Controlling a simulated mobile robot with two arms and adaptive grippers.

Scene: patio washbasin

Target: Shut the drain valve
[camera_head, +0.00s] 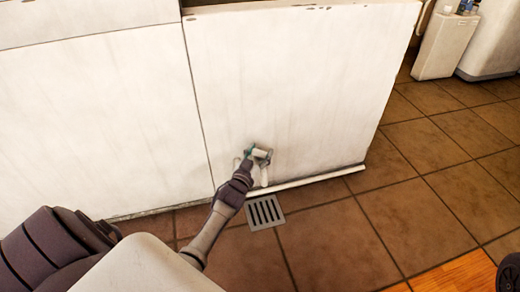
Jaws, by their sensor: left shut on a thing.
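The drain valve (263,152) sits low on the front of the white basin cabinet. It is small in view, with a pale body and a bit of green at its left side. A short white pipe (264,176) hangs below it. My left arm reaches up from the bottom left, and my left gripper (254,157) is at the valve, shut on it. The gripper hides part of the valve, and the exact angle of its handle is too small to tell. My right gripper does not show.
A square floor drain grate (264,212) lies just below the pipe. A white ledge (310,181) runs along the cabinet's foot. The white cabinet front (290,75) stands close behind the valve. Brown tiled floor (420,210) is open at the right.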

